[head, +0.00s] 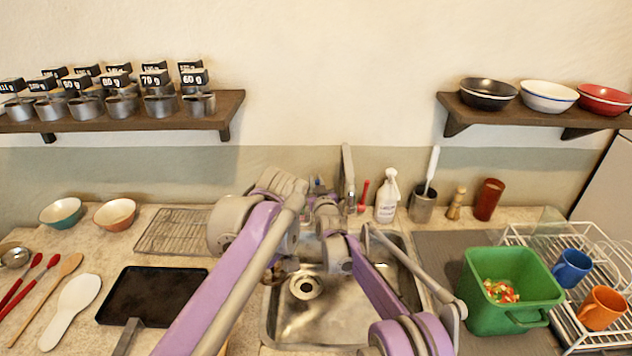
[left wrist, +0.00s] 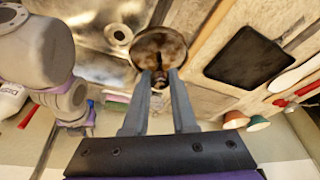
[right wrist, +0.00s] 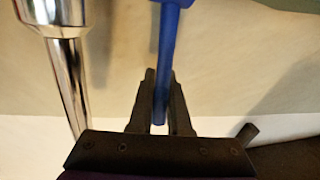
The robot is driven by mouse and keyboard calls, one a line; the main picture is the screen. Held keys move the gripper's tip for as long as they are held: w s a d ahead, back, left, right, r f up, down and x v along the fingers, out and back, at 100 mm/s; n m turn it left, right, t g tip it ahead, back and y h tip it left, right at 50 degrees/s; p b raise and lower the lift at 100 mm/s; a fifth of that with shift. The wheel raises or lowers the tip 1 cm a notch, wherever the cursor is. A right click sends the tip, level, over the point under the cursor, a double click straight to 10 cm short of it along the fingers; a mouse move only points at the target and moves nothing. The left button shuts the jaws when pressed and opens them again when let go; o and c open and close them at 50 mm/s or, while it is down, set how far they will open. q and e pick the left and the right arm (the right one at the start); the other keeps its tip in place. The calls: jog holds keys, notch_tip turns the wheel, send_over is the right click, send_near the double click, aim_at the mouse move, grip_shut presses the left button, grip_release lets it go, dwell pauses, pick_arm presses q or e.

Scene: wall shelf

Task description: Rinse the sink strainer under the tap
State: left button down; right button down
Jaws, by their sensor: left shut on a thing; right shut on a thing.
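The sink strainer (left wrist: 160,45), a round metal disc with brown dirt on it, is in my left gripper (left wrist: 160,78), which is shut on its small knob. It is above the left part of the sink; in the head view my arm mostly hides it. The steel sink (head: 300,328) has a round drain (head: 305,287). The chrome tap (head: 348,178) stands behind it and shows in the right wrist view (right wrist: 66,75). My right gripper (right wrist: 160,95) is shut on the blue tap lever (right wrist: 164,60), beside the tap. I see no water running.
A green bin (head: 508,315) with scraps stands right of the sink, before a dish rack (head: 545,235) with mugs. A black tray (head: 150,293) and wire rack (head: 172,231) lie left.

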aim_at(272, 271)
dwell(0.9)
pick_arm(q)
jog(key=shift+s+f+b, duration=0.1)
jog(key=shift+f+b, duration=0.35)
jog(key=shift+f, duration=0.2)
pick_arm(e)
jog(key=shift+s+f+t, duration=0.1)
jog(key=shift+s+t, duration=0.6)
jog(key=shift+t, duration=0.1)
pick_arm(q)
jog(key=shift+f, duration=0.2)
pick_arm(e)
jog(key=shift+s+t, duration=0.25)
jog(key=shift+t, duration=0.05)
jog(key=shift+r, duration=0.2)
jog(key=c, duration=0.9)
grip_release()
jog(key=shift+o, duration=0.2)
